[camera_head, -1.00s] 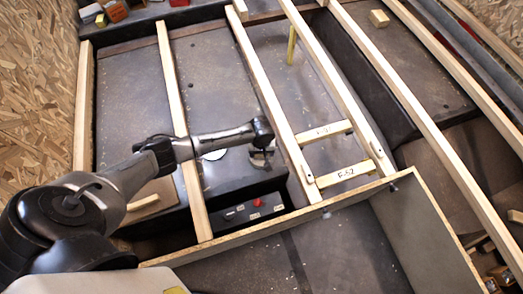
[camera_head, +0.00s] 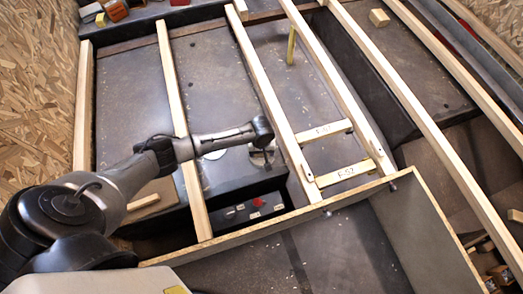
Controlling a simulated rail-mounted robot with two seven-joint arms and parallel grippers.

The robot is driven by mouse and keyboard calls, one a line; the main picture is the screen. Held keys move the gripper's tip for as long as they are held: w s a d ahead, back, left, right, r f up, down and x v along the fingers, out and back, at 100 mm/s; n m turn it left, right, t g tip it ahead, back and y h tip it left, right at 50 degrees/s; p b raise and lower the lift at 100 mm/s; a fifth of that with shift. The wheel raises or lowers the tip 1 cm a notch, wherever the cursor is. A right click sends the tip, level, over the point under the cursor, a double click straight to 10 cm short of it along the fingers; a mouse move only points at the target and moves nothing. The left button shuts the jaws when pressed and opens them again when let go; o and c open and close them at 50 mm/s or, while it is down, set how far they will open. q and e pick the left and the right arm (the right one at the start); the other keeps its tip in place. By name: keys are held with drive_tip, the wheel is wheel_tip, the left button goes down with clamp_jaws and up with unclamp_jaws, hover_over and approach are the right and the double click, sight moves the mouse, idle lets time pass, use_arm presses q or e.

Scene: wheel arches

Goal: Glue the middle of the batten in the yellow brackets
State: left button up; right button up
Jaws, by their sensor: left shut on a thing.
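Two short labelled battens span the gap between two long pale beams. The nearer batten (camera_head: 345,173) has yellow pieces at its ends that look like the yellow brackets (camera_head: 318,183). The farther batten (camera_head: 323,131) lies parallel to it. My left gripper (camera_head: 262,157) hangs below its dark wrist, left of the battens and the beam beside them, apart from both. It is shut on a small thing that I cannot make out. My right gripper is not in view.
Long beams (camera_head: 180,110) run across the dark panels. A yellow upright strip (camera_head: 291,46) stands farther back. A dark box with a red button (camera_head: 258,202) sits below my left gripper. A wood-edged grey compartment (camera_head: 405,225) is at the front right.

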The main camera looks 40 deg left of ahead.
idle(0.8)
use_arm(q)
drive_tip(key=shift+f+p, duration=0.15)
drive_tip(key=shift+p, duration=0.3)
idle(1.0)
wheel_tip(320, 180, up, 4)
drive_tip(key=p, duration=0.5)
drive_tip(key=shift+f, duration=0.1)
wheel_tip(320, 180, up, 3)
drive_tip(key=p, duration=0.4)
drive_tip(key=shift+r, duration=0.2)
idle(0.7)
